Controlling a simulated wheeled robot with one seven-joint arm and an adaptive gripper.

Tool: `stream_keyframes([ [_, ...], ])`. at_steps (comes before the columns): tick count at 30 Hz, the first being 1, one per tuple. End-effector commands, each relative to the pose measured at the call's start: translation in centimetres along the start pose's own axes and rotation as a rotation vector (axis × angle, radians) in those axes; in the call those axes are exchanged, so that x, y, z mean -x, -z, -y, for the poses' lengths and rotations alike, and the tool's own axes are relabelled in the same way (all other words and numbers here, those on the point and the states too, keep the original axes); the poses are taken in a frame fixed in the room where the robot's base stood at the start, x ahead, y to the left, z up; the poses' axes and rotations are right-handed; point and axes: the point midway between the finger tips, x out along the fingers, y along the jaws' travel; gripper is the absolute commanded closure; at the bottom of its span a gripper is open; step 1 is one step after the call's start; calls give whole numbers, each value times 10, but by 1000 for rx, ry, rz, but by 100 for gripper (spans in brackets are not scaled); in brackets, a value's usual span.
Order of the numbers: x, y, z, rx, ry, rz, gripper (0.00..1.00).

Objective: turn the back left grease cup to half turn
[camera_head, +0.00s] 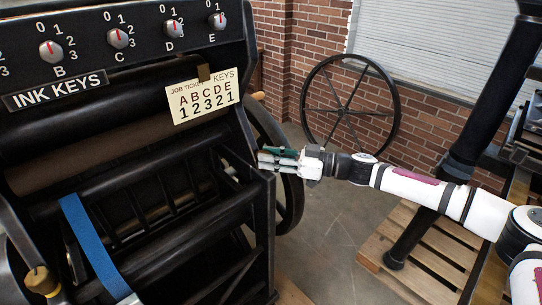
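No grease cup can be made out for certain in the head view; any cup near my gripper is too small to tell or hidden. The black hand press (262,205) fills the left side. My gripper (268,160) is at the top of the press's right side frame, with my arm reaching in from the right. Its fingers point left and look close to the frame; I cannot tell whether they touch it. The fingers look nearly together, with teal and pale parts, but their gap is unclear.
An ink key panel (130,38) and job ticket (203,97) are above left of my gripper. A flywheel (290,195) stands just behind it. A wheel (350,103) leans by the brick wall. A wooden pallet (412,250) lies right; bare floor (330,225) lies between.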

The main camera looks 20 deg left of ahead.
Motion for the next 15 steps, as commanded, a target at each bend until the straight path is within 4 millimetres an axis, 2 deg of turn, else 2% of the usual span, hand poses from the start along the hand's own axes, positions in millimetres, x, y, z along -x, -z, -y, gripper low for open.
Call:
stream_keyframes([
  [8,0,1,2,1,-20,0,95],
  [15,0,4,6,-3,-124,-2,95],
])
